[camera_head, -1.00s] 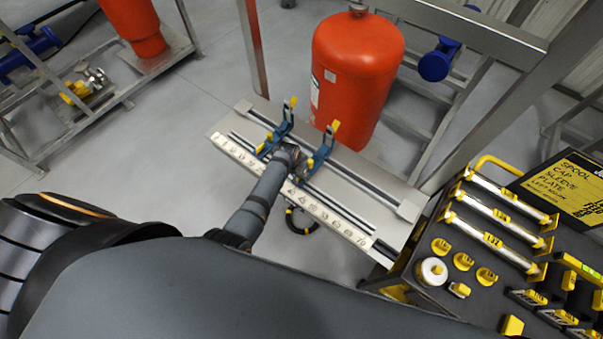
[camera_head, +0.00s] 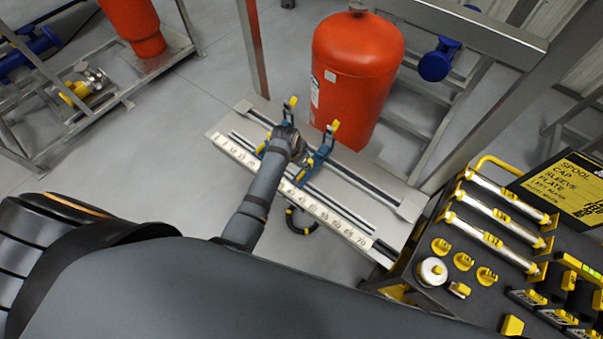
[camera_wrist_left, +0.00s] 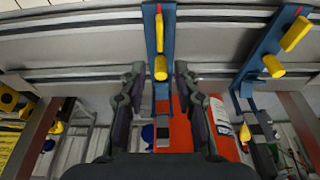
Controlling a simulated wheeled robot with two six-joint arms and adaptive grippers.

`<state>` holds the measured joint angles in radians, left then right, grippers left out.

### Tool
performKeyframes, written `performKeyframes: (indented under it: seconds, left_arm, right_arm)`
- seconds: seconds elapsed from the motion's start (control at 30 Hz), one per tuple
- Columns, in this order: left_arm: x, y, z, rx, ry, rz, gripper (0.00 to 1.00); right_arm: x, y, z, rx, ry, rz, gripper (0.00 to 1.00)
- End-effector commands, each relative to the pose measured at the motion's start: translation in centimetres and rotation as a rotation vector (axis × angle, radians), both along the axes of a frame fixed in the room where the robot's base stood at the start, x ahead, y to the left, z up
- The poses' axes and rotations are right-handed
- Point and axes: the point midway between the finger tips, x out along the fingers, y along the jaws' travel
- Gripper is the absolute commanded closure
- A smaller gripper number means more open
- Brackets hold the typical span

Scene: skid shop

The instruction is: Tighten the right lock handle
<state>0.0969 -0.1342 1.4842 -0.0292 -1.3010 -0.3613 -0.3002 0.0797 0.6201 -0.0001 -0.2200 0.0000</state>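Two blue clamps with yellow handles stand on a rail bench: the left clamp (camera_head: 290,112) and the right clamp (camera_head: 325,148). My left gripper (camera_head: 299,152) hangs by the right clamp, its fingers mostly hidden behind my wrist in the head view. In the left wrist view, which looks from the opposite side, the gripper (camera_wrist_left: 159,69) is open. Its fingers stand on either side of the right clamp's yellow handle (camera_wrist_left: 160,68), with visible gaps. The left clamp (camera_wrist_left: 262,55) is off to the right there. My right gripper is out of view.
The bench (camera_head: 385,203) has a numbered scale strip (camera_head: 320,212) along its front. A red tank (camera_head: 352,75) stands just behind the clamps. A tool cart (camera_head: 420,290) with yellow-marked parts is at the right. Open floor lies left of the bench.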

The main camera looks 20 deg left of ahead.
Motion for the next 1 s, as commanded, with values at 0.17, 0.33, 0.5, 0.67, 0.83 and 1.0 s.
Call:
performKeyframes:
  seconds: [0.17, 0.33, 0.5, 0.67, 0.83, 1.0]
  left_arm:
    - [0.0, 0.0, 0.0, 0.000, 0.000, 0.000, 0.69]
    - [0.1, 0.2, 0.2, 0.002, 0.000, -0.126, 0.69]
    - [0.1, 0.1, 0.6, 0.001, 0.001, -0.459, 0.69]
    - [0.0, 0.0, 0.8, -0.001, 0.000, -0.600, 0.69]
    - [0.0, 0.0, 0.8, -0.001, 0.000, -0.603, 0.69]
    - [0.2, 0.1, 1.1, 0.002, -0.001, -0.755, 0.69]
  right_arm:
    - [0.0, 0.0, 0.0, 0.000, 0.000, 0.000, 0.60]
    - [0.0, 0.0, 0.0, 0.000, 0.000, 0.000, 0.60]
    - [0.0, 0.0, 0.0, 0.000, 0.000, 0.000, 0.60]
    - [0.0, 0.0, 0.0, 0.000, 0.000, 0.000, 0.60]
    - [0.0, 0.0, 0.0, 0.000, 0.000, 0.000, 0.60]
    - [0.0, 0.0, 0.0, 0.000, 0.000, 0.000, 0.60]
